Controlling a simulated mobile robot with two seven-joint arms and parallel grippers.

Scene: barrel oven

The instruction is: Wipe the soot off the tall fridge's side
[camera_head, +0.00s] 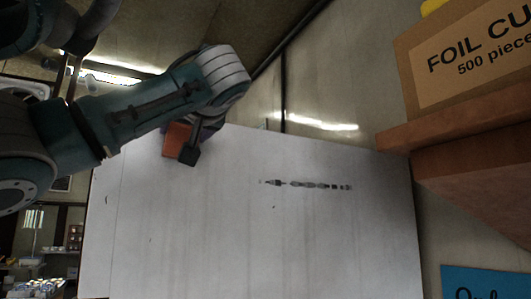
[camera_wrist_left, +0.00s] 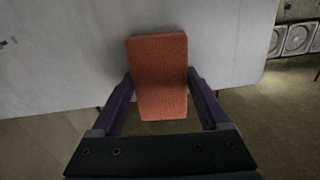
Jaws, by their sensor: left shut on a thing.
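The tall fridge's side (camera_head: 230,240) is a pale, upright panel filling the middle of the head view; it also shows behind the sponge in the left wrist view (camera_wrist_left: 70,60). A broken row of dark soot spots (camera_head: 305,185) lies on its middle. A few dark specks (camera_wrist_left: 8,43) show at the left edge of the left wrist view. My left gripper (camera_head: 190,138) is shut on an orange-red sponge (camera_wrist_left: 158,75), held between both fingers near the panel, left of the soot in the head view. Whether the sponge touches the panel I cannot tell. My right gripper is not in view.
A cardboard box (camera_head: 470,60) marked "FOIL CU... 500 piece" sits on a brown wooden shelf (camera_head: 465,120) at the upper right, close to the panel's right edge. A blue sign (camera_head: 485,283) is at the lower right. The panel around the soot is clear.

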